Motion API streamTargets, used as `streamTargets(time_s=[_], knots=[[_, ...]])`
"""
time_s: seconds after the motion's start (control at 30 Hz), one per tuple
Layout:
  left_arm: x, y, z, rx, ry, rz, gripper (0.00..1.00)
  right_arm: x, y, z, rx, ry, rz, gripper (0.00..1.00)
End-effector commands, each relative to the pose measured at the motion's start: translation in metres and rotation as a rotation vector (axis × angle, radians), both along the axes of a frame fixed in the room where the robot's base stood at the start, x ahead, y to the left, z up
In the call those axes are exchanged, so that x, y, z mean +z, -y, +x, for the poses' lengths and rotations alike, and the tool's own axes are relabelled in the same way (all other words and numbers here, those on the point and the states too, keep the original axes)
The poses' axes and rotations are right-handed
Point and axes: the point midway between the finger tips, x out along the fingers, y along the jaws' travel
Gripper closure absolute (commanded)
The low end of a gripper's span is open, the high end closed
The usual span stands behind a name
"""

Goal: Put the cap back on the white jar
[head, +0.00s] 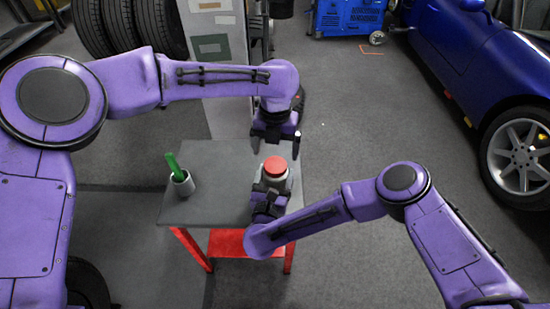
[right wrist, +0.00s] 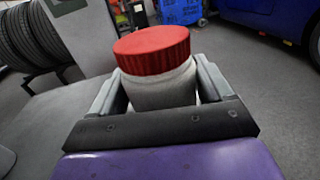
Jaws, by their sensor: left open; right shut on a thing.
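The white jar (head: 279,183) stands upright at the right side of the grey table, its body partly hidden by my right gripper. The red ribbed cap (head: 275,165) sits on top of the jar, and it also shows in the right wrist view (right wrist: 152,50). I cannot tell whether it is screwed down. My right gripper (head: 270,192) is shut around the jar's body (right wrist: 160,92), one finger on each side, below the cap. My left gripper (head: 275,148) is open and empty, with its fingers just behind and above the cap, apart from it.
A grey cup (head: 181,184) holding a green item (head: 173,164) stands at the table's left. The grey tabletop (head: 222,190) between cup and jar is clear. A grey cabinet (head: 222,80), tyres (head: 118,25) and a blue car (head: 465,50) are farther back.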

Motion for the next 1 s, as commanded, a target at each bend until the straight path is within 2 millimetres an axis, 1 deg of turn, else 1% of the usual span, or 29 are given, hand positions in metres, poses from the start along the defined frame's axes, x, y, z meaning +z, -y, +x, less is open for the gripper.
streamTargets(time_s=[0.03, 0.1, 0.2, 0.3, 0.43, 0.67, 0.7, 0.73, 1.0], knots=[[0.013, 0.000, 0.001, 0.001, 0.004, -0.002, 0.06, 0.000, 0.000, 0.000, 0.000, -0.001, 0.000, 1.00], [0.029, 0.000, 0.001, 0.001, 0.004, -0.001, 0.06, 0.000, 0.000, 0.000, 0.000, -0.001, 0.000, 1.00], [0.047, 0.000, 0.000, 0.000, 0.002, 0.001, 0.06, 0.000, 0.000, 0.000, 0.000, -0.001, 0.000, 1.00], [0.059, 0.000, 0.000, 0.000, 0.001, 0.000, 0.06, 0.000, 0.000, 0.000, 0.000, 0.000, 0.000, 1.00], [0.065, 0.000, 0.000, -0.001, -0.001, 0.000, 0.06, 0.000, 0.000, 0.000, 0.000, 0.000, 0.000, 1.00], [0.066, 0.000, 0.000, 0.000, -0.001, 0.000, 0.06, 0.000, 0.000, 0.000, 0.000, 0.000, 0.000, 1.00], [0.066, 0.000, 0.000, 0.000, -0.001, 0.000, 0.06, 0.000, 0.000, 0.000, 0.000, 0.000, 0.000, 0.11], [0.066, 0.000, 0.000, 0.000, -0.001, 0.000, 0.06, 0.000, 0.000, 0.000, 0.000, 0.000, 0.000, 0.01], [0.066, 0.000, 0.000, 0.000, -0.001, 0.000, 0.06, 0.000, -0.001, -0.002, 0.001, 0.000, 0.000, 0.00]])
